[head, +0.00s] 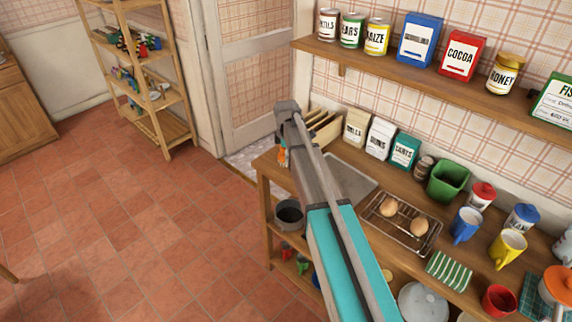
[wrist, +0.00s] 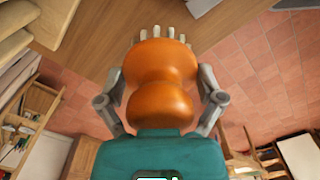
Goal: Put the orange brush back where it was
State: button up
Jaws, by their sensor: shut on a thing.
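The orange brush (wrist: 160,70) fills the middle of the wrist view, with pale bristles showing at its far end. My gripper (wrist: 160,98) is shut on it, one finger on each side of its body. In the head view only a small part of the orange brush (head: 282,156) shows beside my gripper (head: 285,138), at the far left end of the wooden counter (head: 263,166). The bristles overlap the counter's wood in the wrist view; I cannot tell whether they touch it. My arm hides part of the counter.
A wooden rack (head: 325,128), packets and a grey board (head: 350,182) are close to my gripper. A shelf (head: 430,82) with tins is above. The floor at left is clear.

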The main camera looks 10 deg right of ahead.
jog(key=shift+f, duration=0.1)
jog(key=shift+w+f+b, duration=0.45)
jog(key=shift+f+b, duration=0.05)
jog(key=shift+b, duration=0.15)
jog(key=shift+f+b, duration=1.35)
jog(key=shift+f, duration=0.05)
jog(key=shift+f, duration=0.15)
jog(key=o, duration=0.7)
notch_tip(320, 180, up, 12)
jog(key=p, duration=1.2)
jog(key=shift+r, duration=0.2)
